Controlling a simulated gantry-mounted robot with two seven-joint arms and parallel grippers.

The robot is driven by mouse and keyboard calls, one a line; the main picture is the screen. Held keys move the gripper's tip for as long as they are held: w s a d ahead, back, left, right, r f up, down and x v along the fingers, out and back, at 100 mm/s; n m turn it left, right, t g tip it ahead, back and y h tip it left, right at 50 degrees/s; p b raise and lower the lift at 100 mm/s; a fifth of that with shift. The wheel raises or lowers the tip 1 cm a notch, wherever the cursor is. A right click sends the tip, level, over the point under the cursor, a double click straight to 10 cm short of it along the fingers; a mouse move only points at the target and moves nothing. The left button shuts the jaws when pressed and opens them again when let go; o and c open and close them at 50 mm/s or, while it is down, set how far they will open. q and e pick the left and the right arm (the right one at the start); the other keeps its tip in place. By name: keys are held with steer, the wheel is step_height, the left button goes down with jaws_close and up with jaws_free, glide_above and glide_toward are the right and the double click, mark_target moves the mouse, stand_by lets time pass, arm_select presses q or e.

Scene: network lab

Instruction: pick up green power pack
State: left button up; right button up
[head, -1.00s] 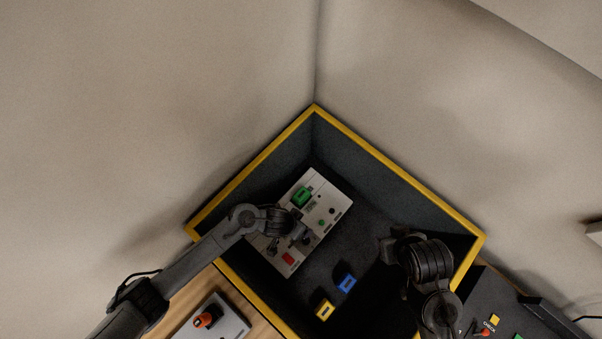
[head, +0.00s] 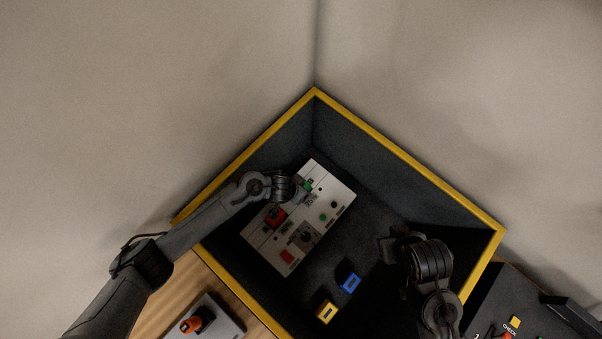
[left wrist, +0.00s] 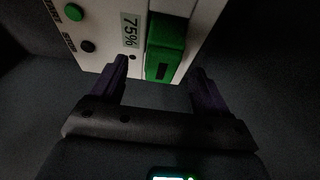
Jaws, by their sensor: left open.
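The green power pack (left wrist: 163,50) sits in the white panel, beside a "75%" label, in the left wrist view. In the head view only a small part of the green pack (head: 308,185) shows past my left gripper. My left gripper (left wrist: 160,80) is open, with its two dark fingers apart at the panel's near edge. The green pack lies ahead of the fingers, nearer the right one; I cannot tell whether they touch it. My right gripper (head: 388,243) is over the right part of the bin; its jaws are too dark to read.
The white panel (head: 318,230) carries red and green buttons and a dial. It lies in a dark bin with a yellow rim (head: 400,152). A blue block (head: 349,283) and a yellow block (head: 326,311) lie on the bin floor. An orange-handled switch (head: 197,322) stands outside, lower left.

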arm_select(q)
steer(key=shift+b+x, duration=0.8)
steer(key=shift+x, duration=1.45)
steer(key=shift+w, duration=0.15)
steer(key=shift+c, duration=0.2)
steer(key=c, duration=1.2)
steer(key=shift+r, duration=0.1)
steer(key=shift+c, duration=0.5)
